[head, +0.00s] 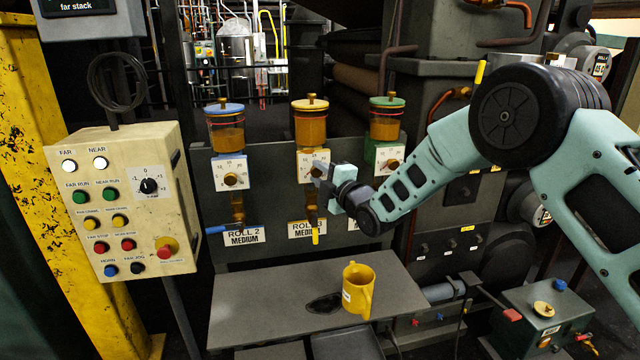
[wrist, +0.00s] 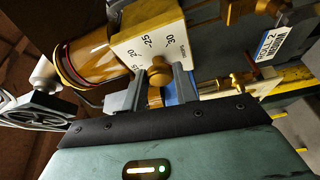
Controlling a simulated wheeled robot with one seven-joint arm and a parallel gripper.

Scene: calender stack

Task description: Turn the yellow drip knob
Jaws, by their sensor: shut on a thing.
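The middle drip oiler (head: 310,125) has a yellow lid and amber oil. Below its jar is a white numbered dial block (head: 312,158), with a brass drip knob (wrist: 158,72) on its face. My gripper (head: 322,178) reaches in from the right, in front of that dial. In the wrist view my gripper's two grey fingers (wrist: 160,88) stand on either side of the knob, shut on it. In the head view the gripper covers much of the knob. The dial's numbers show beside the fingers in the wrist view.
A blue-lidded oiler (head: 227,130) stands to the left and a green-lidded one (head: 386,120) to the right. A yellow mug (head: 357,290) stands on the grey shelf (head: 250,300) below. A cream control box (head: 120,200) is at the left.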

